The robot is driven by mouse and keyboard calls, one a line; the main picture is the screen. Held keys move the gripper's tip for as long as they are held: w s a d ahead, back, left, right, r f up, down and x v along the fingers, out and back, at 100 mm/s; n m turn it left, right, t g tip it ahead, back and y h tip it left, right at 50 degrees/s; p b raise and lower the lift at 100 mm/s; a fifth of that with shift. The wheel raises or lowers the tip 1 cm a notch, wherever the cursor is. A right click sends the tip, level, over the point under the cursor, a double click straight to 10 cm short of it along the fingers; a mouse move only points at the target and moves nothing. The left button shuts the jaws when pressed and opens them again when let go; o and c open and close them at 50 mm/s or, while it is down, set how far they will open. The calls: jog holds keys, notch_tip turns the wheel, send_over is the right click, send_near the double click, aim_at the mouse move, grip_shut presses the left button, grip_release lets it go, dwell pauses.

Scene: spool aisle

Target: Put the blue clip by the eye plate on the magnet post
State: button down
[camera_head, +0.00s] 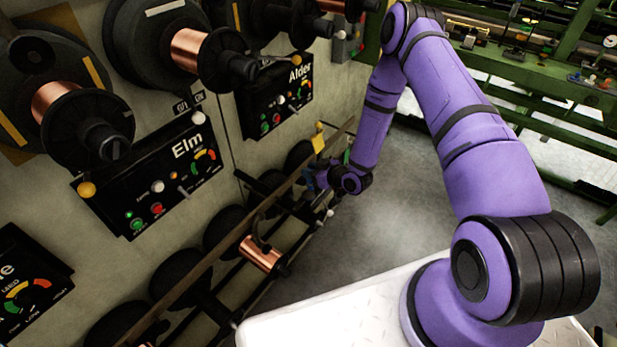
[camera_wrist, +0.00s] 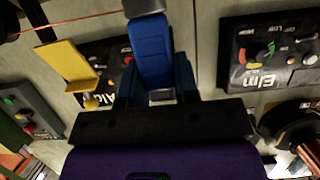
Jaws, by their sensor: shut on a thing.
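My gripper (camera_wrist: 155,88) is shut on the blue clip (camera_wrist: 150,48), which stands up from the jaws in the middle of the wrist view. A dark block (camera_wrist: 143,6) shows at the clip's far end; I cannot tell whether they touch. In the head view my gripper (camera_head: 320,182) is small, at the end of the purple arm, low in front of the wall beside the rail, below the Alder panel. A yellow bent plate (camera_wrist: 66,64) is left of the clip, apart from it; it also shows in the head view (camera_head: 318,139). I cannot identify the eye plate or magnet post with certainty.
The Elm panel (camera_head: 165,175) and Alder panel (camera_head: 278,98) are on the wall under large black spools with copper wire. A long rail (camera_head: 205,248) with dark rollers and a copper spool (camera_head: 260,254) runs low along the wall. The grey floor (camera_head: 400,200) is clear.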

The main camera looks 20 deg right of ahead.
jog(key=shift+w+a+f, duration=0.15)
jog(key=shift+w+f, duration=0.05)
jog(key=shift+f, duration=0.7)
jog(key=shift+w+a+f, duration=0.1)
jog(key=shift+w+f, duration=0.05)
jog(key=shift+f, duration=0.75)
jog(key=shift+f, duration=0.1)
jog(key=c, duration=0.9)
grip_release()
jog(key=shift+o, duration=0.2)
